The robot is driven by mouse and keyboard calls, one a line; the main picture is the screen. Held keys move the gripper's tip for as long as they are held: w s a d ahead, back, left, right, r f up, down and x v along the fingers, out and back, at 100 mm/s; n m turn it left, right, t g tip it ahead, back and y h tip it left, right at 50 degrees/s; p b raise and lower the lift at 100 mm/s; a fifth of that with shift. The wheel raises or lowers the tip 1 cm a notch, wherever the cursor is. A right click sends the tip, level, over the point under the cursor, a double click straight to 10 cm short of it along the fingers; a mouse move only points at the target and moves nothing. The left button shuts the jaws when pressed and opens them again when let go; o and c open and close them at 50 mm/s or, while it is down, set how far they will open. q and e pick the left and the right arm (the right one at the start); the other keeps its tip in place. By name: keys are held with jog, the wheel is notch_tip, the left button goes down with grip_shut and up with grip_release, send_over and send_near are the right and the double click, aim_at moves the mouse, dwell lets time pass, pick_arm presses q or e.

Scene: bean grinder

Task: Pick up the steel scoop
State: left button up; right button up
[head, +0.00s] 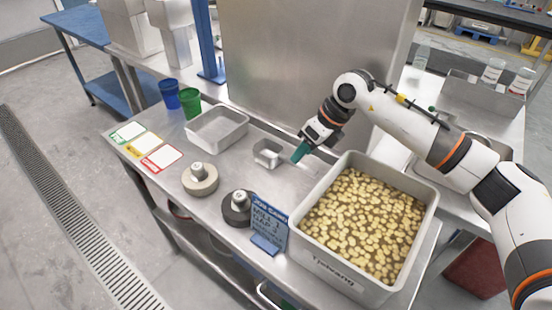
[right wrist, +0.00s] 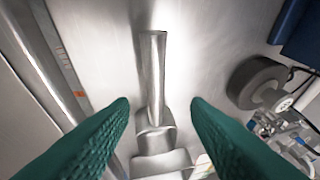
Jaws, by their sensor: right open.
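The steel scoop (head: 267,152) lies on the steel table, its small boxy bowl left of my right gripper (head: 299,154) in the head view. The gripper's teal fingers point down over the handle side and hide part of it. In the right wrist view, the scoop's long handle (right wrist: 153,75) runs up the picture, with the bowl at the bottom. The open fingers (right wrist: 160,103) stand either side of the scoop's line, with nothing held. I cannot tell the exact height above the handle. My left gripper is not in view.
A large grey bin (head: 347,270) of pale pieces stands close right of the gripper. A blue job card (head: 268,222), a dark round piece (head: 238,208) and a beige one (head: 200,180) stand in front. An empty steel tray (head: 217,128) is left; a steel panel (head: 300,60) rises behind.

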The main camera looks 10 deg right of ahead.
aim_at(285, 162)
jog(key=shift+w+p+x, duration=0.15)
jog(key=shift+x, duration=1.4)
jog(key=shift+w+p+x, duration=0.15)
jog(key=shift+x, duration=1.4)
jog(key=shift+c, duration=0.5)
grip_shut()
